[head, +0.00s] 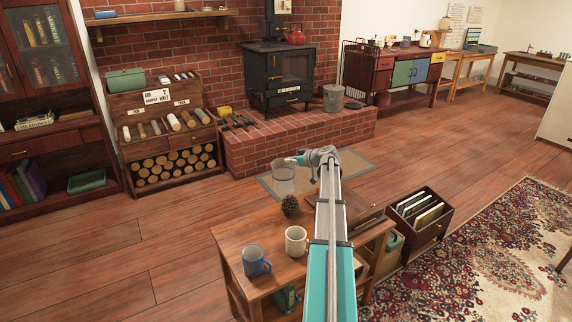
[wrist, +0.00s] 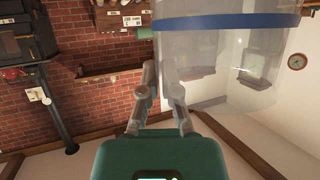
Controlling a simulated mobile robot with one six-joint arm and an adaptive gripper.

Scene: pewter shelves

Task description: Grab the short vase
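A clear glass vase (head: 283,181) is in the air beside the end of my arm, over the grey mat by the hearth. In the wrist view, which is upside down, the vase (wrist: 235,60) fills the upper right and shows a blue band. My gripper (head: 299,160) is at the vase's rim. In the wrist view, my gripper's fingers (wrist: 157,66) are nearly together at the vase's left wall, one outside and one seeming to be inside, pinching it. The exact contact is hard to see through the glass.
A wooden table (head: 222,237) stands in front, with a blue mug (head: 256,262), a cream mug (head: 296,241) and a pinecone (head: 290,205) on it. A record crate (head: 421,219) is right of it. The brick hearth (head: 270,151) and stove are behind. Open floor lies left.

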